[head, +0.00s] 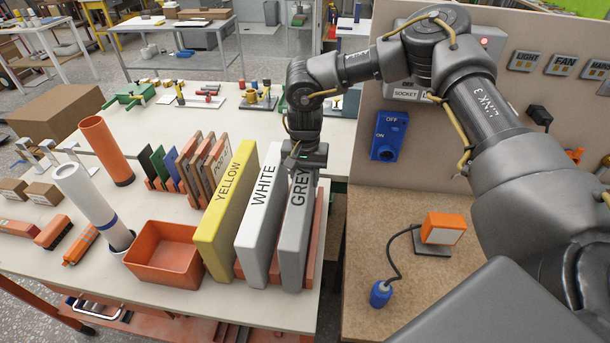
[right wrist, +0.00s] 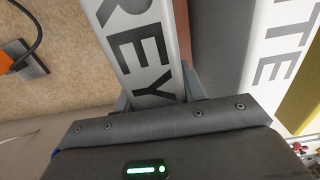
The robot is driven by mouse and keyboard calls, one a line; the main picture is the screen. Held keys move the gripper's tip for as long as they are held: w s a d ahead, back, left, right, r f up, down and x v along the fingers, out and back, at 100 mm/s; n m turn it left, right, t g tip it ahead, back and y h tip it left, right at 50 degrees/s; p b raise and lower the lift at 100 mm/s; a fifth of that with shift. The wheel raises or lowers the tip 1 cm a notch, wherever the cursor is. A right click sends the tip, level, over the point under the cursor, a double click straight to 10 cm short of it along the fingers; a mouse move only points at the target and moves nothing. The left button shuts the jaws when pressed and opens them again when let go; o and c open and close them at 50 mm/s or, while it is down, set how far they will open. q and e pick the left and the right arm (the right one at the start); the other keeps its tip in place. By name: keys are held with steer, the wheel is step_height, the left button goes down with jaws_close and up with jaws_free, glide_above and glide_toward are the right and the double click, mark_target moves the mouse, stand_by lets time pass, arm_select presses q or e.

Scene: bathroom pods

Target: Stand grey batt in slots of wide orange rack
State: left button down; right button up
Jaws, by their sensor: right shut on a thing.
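The grey batt (head: 296,245), lettered GREY, stands upright on edge at the right end of the wide orange rack (head: 318,232). My right gripper (head: 304,163) comes down from above and is shut on its far top end. The right wrist view shows the grey batt (right wrist: 145,45) between the gripper's fingers (right wrist: 157,98). The white batt (head: 258,225) and yellow batt (head: 225,225) stand upright to its left, with a gap between white and grey. The rack's slots are mostly hidden, so I cannot tell how deep the grey batt sits. My left gripper is out of view.
An orange bin (head: 165,255) and a white tube (head: 90,200) stand left of the batts. A smaller rack of thin boards (head: 195,165) is behind.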

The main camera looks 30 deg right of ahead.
steer(key=o, duration=1.2)
steer(key=shift+o, duration=0.2)
step_height(320, 180, up, 11)
steer(key=shift+f+b, duration=0.1)
steer(key=shift+b, duration=0.9)
